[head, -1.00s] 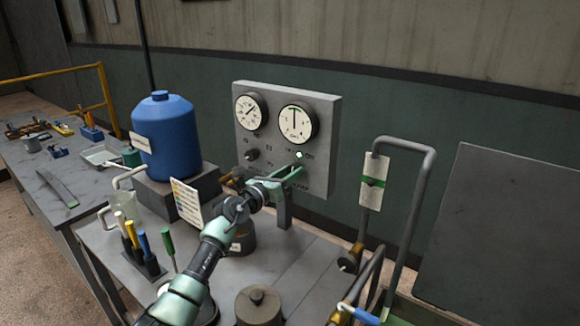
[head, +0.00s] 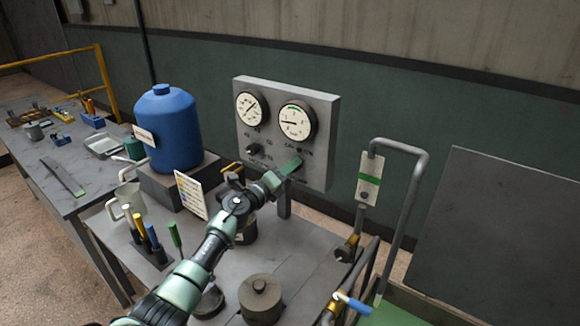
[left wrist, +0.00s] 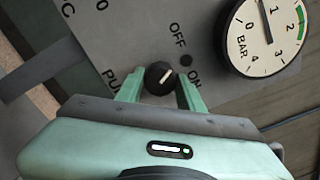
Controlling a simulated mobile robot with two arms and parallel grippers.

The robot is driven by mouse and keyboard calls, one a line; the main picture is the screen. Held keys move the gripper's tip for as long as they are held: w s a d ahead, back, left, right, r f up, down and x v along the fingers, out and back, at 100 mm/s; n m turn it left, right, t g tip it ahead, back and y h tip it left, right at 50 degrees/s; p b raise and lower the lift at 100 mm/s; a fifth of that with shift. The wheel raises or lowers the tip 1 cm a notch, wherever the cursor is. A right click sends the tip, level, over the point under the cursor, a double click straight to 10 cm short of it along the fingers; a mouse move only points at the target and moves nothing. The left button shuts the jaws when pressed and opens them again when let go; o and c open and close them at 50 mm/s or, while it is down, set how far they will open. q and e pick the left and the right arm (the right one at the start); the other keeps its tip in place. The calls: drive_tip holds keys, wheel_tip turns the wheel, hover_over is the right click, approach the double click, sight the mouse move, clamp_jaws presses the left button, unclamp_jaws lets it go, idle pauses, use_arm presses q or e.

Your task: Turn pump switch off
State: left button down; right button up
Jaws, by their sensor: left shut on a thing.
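The pump switch is a round black knob (left wrist: 160,78) with a white mark, on the grey gauge panel (head: 268,88). OFF and ON are printed beside it in the left wrist view, around a small dark indicator lamp (left wrist: 186,61). The knob's mark slants up and right. My left gripper (head: 290,168) is at the lower right of the panel and hides the knob in the head view. In the left wrist view its green fingers (left wrist: 160,88) are shut on the knob, one on each side. The bar gauge (head: 297,121) above has its needle pointing left.
A blue tank (head: 167,130) stands left of the panel. A bent grey pipe (head: 415,190) with a tag rises at right.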

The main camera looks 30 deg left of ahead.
idle(0.3)
use_arm(q)
drive_tip(key=c, duration=0.9)
unclamp_jaws()
drive_tip(key=shift+s, duration=0.1)
drive_tip(key=s+a, duration=0.1)
drive_tip(key=s, duration=0.6)
drive_tip(key=shift+s+a+p, duration=0.15)
drive_tip(key=shift+s+p, duration=0.1)
drive_tip(key=shift+p, duration=0.15)
drive_tip(key=shift+f, duration=0.15)
